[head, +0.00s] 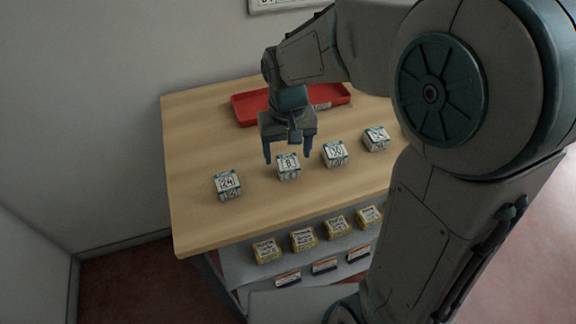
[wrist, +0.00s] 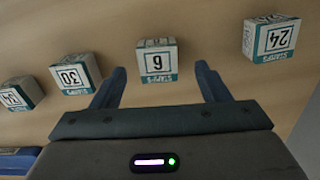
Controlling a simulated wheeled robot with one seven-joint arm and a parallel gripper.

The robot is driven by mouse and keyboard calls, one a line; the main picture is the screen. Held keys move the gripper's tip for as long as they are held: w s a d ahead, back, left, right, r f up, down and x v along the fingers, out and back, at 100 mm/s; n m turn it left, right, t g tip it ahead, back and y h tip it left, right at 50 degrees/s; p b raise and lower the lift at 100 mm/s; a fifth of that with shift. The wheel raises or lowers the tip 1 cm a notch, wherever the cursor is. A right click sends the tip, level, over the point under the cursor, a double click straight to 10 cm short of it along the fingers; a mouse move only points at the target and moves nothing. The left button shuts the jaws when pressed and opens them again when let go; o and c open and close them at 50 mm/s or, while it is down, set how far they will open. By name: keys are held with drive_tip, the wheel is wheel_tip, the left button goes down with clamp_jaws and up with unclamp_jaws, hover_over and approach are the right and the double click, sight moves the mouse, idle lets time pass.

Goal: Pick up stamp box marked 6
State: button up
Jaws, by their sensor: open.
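The stamp box marked 6 (wrist: 157,61) is a small white box with teal bands on the counter. In the wrist view it lies just beyond and between my two spread fingertips. The head view shows it (head: 288,168) at the lower end of my gripper (head: 287,156), partly overlapped by it, its digit hard to read there. My gripper (wrist: 160,72) is open and empty, pointing down over this box. I cannot tell its exact height above it.
A red tray (head: 245,108) lies behind my gripper. Yellow boxes (head: 266,251) sit on a lower shelf. The counter's (head: 200,140) left part is clear.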

sight(288, 162)
drive_tip(key=f, duration=0.4)
drive_tip(key=shift+w+f, duration=0.25)
drive_tip(key=shift+f, duration=0.05)
drive_tip(key=shift+c, duration=0.3)
drive_tip(key=c, duration=1)
drive_tip(key=shift+r, duration=0.15)
